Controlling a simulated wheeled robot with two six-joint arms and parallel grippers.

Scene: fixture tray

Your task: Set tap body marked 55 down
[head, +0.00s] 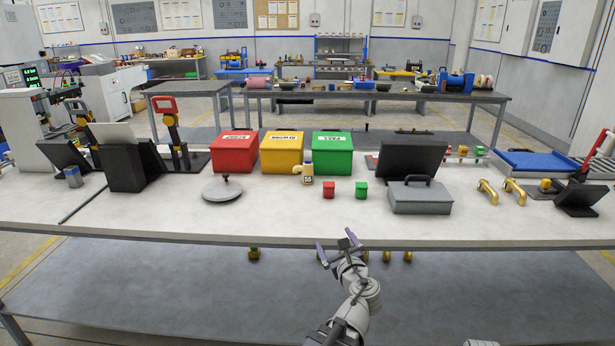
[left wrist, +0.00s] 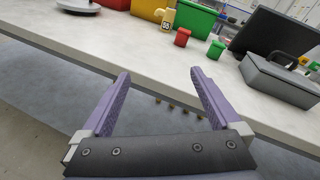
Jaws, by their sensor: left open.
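The tap body marked 55 (head: 308,177) stands on the bench top, just in front of the yellow and green bins; it is small and yellowish with a dark number label. It also shows near the top of the left wrist view (left wrist: 167,20). My left gripper (head: 336,247) is in front of the bench's front edge, well apart from the tap body, with nothing between its purple fingers. The left wrist view shows those fingers (left wrist: 158,88) wide apart. My right gripper is not in the frames.
Red (head: 234,154), yellow (head: 282,154) and green (head: 332,155) bins stand behind the tap body. Small red (head: 329,189) and green (head: 361,190) boxes stand to its right. A grey lidded case (head: 420,196) and a round lid (head: 222,189) flank the area. The bench front is clear.

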